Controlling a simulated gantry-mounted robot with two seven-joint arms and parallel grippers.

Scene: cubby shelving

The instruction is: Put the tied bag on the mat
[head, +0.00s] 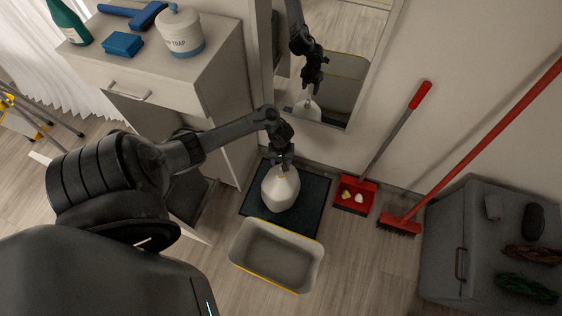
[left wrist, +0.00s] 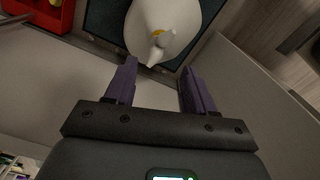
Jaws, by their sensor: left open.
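The tied bag (head: 281,188) is white with a yellow tie at its neck, and it sits upright on the dark mat (head: 314,203) in the head view. In the left wrist view the bag (left wrist: 165,25) is at the top centre, with the mat (left wrist: 103,18) around it. My left gripper (head: 282,163) is right by the bag's neck. Its purple fingers (left wrist: 158,88) are apart, and the bag's knotted top lies just beyond them, not gripped. My right gripper is not in view.
A litter tray (head: 236,250) with a yellow rim stands in front of the mat. A red dustpan (head: 346,207) and a red broom (head: 398,224) are to the right. A white cabinet (head: 222,112) stands at the left and a mirror (head: 345,60) behind. A grey cabinet (head: 448,240) stands at the right.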

